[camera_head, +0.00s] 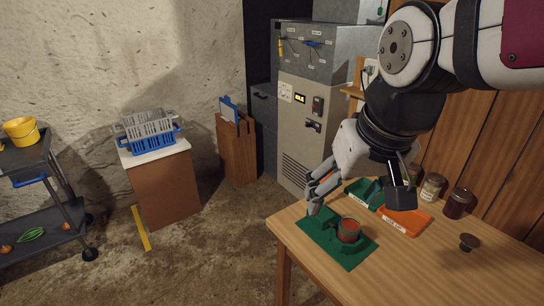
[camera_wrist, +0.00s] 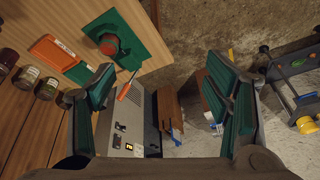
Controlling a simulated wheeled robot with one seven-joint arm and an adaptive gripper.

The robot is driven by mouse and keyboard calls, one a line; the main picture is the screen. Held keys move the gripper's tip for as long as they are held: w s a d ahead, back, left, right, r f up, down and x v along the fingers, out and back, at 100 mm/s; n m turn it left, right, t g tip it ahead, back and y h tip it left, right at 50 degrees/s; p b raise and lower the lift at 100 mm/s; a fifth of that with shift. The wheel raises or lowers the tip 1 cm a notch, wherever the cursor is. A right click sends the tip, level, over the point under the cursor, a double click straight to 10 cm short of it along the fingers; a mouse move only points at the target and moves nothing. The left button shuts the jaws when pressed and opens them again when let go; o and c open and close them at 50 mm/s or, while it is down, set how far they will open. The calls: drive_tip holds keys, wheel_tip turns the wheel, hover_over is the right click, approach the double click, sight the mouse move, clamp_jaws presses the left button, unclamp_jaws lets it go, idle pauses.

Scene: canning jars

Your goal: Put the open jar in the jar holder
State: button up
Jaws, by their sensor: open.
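The open jar (camera_head: 348,231) is glass with red contents and no lid. It stands upright on the green jar holder (camera_head: 345,255), against its raised block. I cannot tell how deeply the jar sits in it. In the wrist view the jar's red mouth (camera_wrist: 108,43) and the green holder (camera_wrist: 143,30) lie at the upper left, outside the fingers. My gripper (camera_head: 358,197) is open and empty above and behind the jar, clear of it. In the wrist view its green-padded fingers (camera_wrist: 160,90) are wide apart with nothing between them.
An orange labelled tray (camera_head: 405,221) and a green labelled tray (camera_head: 362,189) lie behind the holder. Closed jars (camera_head: 457,204) stand along the back wall. A dark round knob-like piece (camera_head: 468,242) rests at right. The wooden table's front right (camera_head: 430,280) is clear.

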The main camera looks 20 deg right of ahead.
drive_tip(key=shift+n+t, duration=0.5)
drive_tip(key=shift+n, duration=0.4)
drive_tip(key=s, duration=0.1)
drive_tip(key=s+a, duration=0.1)
drive_tip(key=s, duration=0.3)
drive_tip(key=shift+s+a, duration=0.2)
drive_tip(key=shift+a, duration=0.2)
